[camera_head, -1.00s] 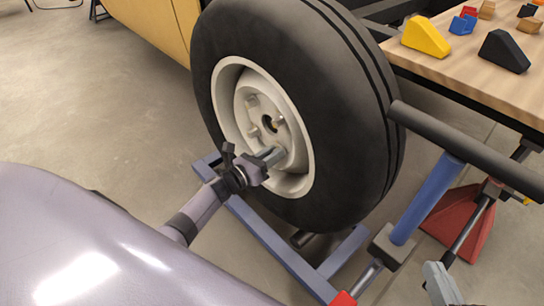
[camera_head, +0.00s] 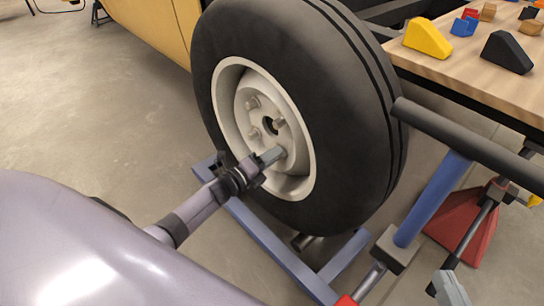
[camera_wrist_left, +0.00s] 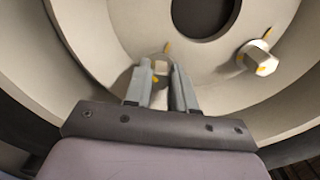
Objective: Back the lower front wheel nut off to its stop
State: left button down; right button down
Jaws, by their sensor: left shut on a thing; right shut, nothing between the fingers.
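The front wheel has a black tyre (camera_head: 345,110) and a cream rim (camera_head: 228,92). Nuts sit around its dark centre hole, including an upper one (camera_head: 253,102). My left gripper (camera_head: 278,154) reaches the lower part of the hub. In the left wrist view its fingers (camera_wrist_left: 160,72) are shut on the lower nut (camera_wrist_left: 161,65), which shows between them with a yellow mark; another yellow mark is on the hub just above it. The head view hides this nut behind the fingers. The tip of my right gripper (camera_head: 452,289) shows at the bottom right, shut and empty.
Another nut (camera_wrist_left: 258,58) with yellow marks stands close right of my left fingers. A blue floor frame (camera_head: 275,240) runs under the wheel. A blue post with a dark bar (camera_head: 470,140) and a wooden table (camera_head: 460,78) with coloured blocks stand at the right.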

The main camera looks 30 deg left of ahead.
pick_arm(q)
jog(key=n, duration=1)
jog(key=shift+d+f+n+p, duration=0.1)
jog(key=shift+n+p, duration=0.2)
pick_arm(e)
jog(key=shift+a+f, duration=0.1)
jog(key=shift+a, duration=0.1)
pick_arm(q)
jog(key=c, duration=0.9)
grip_release()
jog(key=shift+c, duration=0.2)
pick_arm(e)
jog(key=shift+w, duration=0.1)
